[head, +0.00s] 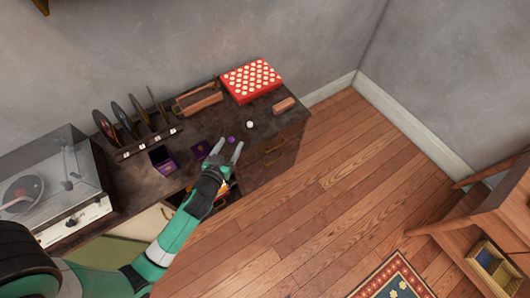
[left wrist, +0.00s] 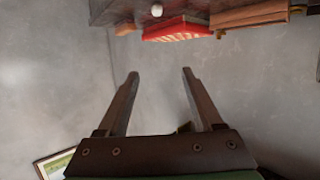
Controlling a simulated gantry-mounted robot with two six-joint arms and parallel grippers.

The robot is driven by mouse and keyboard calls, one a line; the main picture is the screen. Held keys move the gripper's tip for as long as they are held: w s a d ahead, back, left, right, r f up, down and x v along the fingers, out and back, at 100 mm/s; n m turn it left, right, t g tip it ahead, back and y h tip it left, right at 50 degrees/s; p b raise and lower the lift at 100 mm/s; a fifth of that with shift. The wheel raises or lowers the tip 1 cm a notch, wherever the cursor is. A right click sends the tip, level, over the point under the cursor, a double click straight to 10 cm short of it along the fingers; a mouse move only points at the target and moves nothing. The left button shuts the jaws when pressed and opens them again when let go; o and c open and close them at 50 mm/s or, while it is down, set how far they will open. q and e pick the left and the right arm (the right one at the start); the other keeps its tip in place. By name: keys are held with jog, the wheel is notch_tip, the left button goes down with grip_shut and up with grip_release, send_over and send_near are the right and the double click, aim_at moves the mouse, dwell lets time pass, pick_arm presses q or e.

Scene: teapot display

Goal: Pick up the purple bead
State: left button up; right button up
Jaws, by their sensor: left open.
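The purple bead (head: 231,139) is a small round thing on the dark cabinet top in the head view, just beyond my left gripper's fingertips. My left gripper (head: 229,147) is open and empty, with its two fingers spread near the front edge of the cabinet. In the left wrist view the open fingers (left wrist: 159,72) have only grey wall between them, and I cannot make out the purple bead there. My right gripper is not in view.
On the cabinet top (head: 262,133) are a white ball (head: 250,124), a red dotted box (head: 250,80), a brown block (head: 284,105), a purple open box (head: 162,159), a record rack (head: 148,141) and a turntable (head: 45,190). The wooden floor at right is mostly clear.

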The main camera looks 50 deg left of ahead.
pick_arm(q)
jog(key=g+b, duration=0.1)
jog(key=b, duration=0.2)
send_near(230, 142)
jog(key=s+d+r, duration=0.1)
jog(key=s+d, duration=0.1)
jog(key=d, duration=0.1)
jog(key=shift+n, duration=0.3)
jog(key=x, duration=0.7)
jog(key=shift+s+a+r, duration=0.1)
jog(key=shift+a+r, duration=0.25)
jog(key=shift+r, duration=0.1)
jog(key=b+x, duration=0.2)
jog(key=x, duration=0.3)
jog(key=shift+a+f, duration=0.15)
jog(key=shift+f, duration=0.05)
jog(key=shift+s, duration=0.1)
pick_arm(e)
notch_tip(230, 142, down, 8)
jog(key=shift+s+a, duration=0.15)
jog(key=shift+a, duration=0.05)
pick_arm(q)
grip_shut()
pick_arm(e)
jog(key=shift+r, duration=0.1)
